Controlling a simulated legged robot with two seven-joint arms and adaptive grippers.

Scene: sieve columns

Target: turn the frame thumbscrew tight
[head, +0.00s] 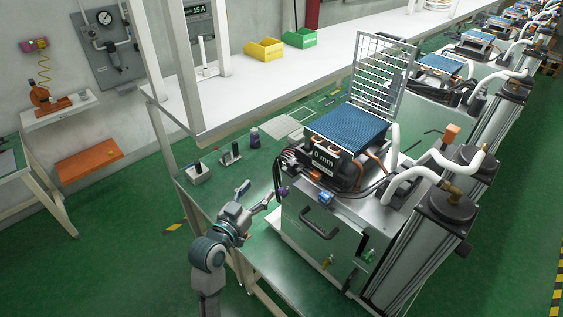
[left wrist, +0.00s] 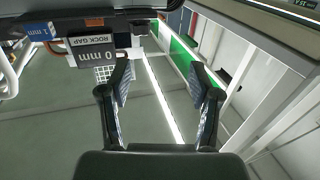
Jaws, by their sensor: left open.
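A small purple knob (head: 283,191), which looks like the frame thumbscrew, sits at the left side of the sieve machine (head: 318,230), below the "0 mm" label (head: 323,158). My left gripper (head: 256,196) is just left of the knob, apart from it, with its fingers spread. In the left wrist view the gripper (left wrist: 160,74) is open with nothing between the fingers. The upside-down "0 mm" label (left wrist: 92,50) hangs beyond the left finger. A dark block (left wrist: 138,32) near the top may be the knob's mount; I cannot tell. My right gripper is not in view.
A green bench (head: 225,185) with small tools lies left of the machine. A wire grid (head: 382,75) stands behind the blue screen (head: 347,128). Hoses and grey cylinders (head: 430,235) crowd the right side.

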